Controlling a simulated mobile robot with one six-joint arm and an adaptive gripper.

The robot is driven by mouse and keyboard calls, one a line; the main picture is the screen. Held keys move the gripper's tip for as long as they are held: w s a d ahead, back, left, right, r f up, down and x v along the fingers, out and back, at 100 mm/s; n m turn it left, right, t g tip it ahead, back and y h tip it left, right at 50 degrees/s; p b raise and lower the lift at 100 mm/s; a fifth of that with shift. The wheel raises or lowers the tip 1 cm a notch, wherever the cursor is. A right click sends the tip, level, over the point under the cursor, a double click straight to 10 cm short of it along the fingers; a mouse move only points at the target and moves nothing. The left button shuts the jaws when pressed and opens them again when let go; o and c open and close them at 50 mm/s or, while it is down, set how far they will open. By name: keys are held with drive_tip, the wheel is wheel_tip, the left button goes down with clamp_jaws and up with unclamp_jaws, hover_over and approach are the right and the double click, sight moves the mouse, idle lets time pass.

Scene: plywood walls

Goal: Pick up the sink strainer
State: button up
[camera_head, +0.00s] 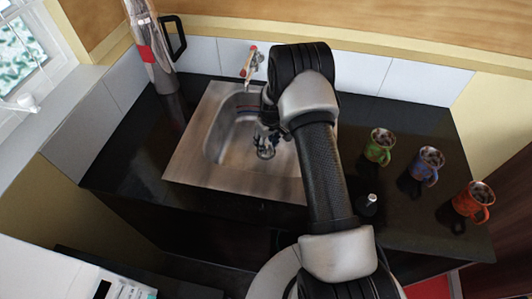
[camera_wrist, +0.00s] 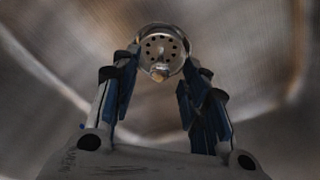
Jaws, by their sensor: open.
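The sink strainer (camera_wrist: 161,48) is a small round metal disc with a ring of dark holes and a knob near its lower edge, seen ahead of my fingers in the wrist view. My gripper (camera_wrist: 160,70) is open, with one blue-and-grey finger on each side of the strainer's lower part. I cannot tell whether the fingers touch it. I cannot clearly make out the strainer there.
A faucet (camera_head: 250,62) stands behind the sink. Green (camera_head: 379,147), blue (camera_head: 426,165) and orange (camera_head: 472,202) mugs stand on the dark counter to the right. A small dark item (camera_head: 368,205) sits near my arm. A tall grey-and-red object (camera_head: 150,50) stands at the back left.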

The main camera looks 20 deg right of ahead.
wheel_tip(320, 180, down, 2)
drive_tip(key=shift+w+f, duration=0.1)
drive_tip(key=shift+w, duration=0.05)
drive_tip(key=shift+c, duration=0.6)
clamp_jaws()
